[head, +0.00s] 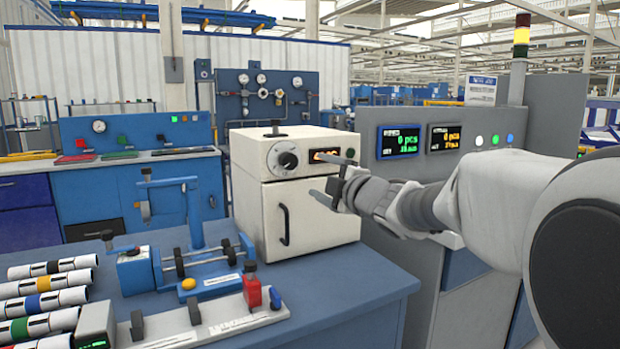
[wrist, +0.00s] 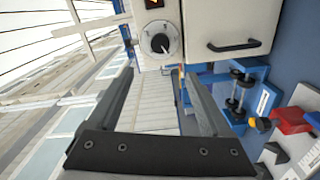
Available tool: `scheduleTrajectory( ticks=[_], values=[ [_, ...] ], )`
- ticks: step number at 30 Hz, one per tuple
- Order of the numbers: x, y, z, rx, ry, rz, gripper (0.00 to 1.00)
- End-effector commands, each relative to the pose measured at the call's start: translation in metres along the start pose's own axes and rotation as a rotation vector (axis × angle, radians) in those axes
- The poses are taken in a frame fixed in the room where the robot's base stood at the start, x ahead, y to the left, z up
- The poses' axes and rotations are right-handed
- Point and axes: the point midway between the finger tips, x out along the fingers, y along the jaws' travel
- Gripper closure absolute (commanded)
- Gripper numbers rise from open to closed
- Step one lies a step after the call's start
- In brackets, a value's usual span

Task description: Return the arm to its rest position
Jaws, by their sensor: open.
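My arm reaches in from the right in the head view, and my gripper (head: 335,178) is in the air in front of the cream oven-like box (head: 310,225). The two fingers point left and are spread apart with nothing between them. In the wrist view the gripper (wrist: 165,85) also shows open and empty, with its two fingers apart. The box's dial (wrist: 158,42) and door handle (wrist: 237,45) lie beyond the fingertips in that view.
The blue workbench (head: 345,290) carries a blue clamp fixture (head: 190,265), a pale fixture (head: 205,325) with a red block (head: 251,290), and several colour-banded white pipes (head: 45,302) at the left. A grey panel with displays (head: 400,141) stands behind my arm.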

Motion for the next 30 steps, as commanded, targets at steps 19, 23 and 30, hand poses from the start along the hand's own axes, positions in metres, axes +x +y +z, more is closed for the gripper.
scheduleTrajectory(
  ticks=[19,23,30],
  values=[
    [-0.011,0.003,0.004,0.050,-0.067,-0.004,0.17],
    [-0.045,0.001,0.017,0.194,-0.230,-0.018,0.17],
    [-0.147,-0.043,0.036,0.602,-0.599,-0.080,0.17]
  ],
)
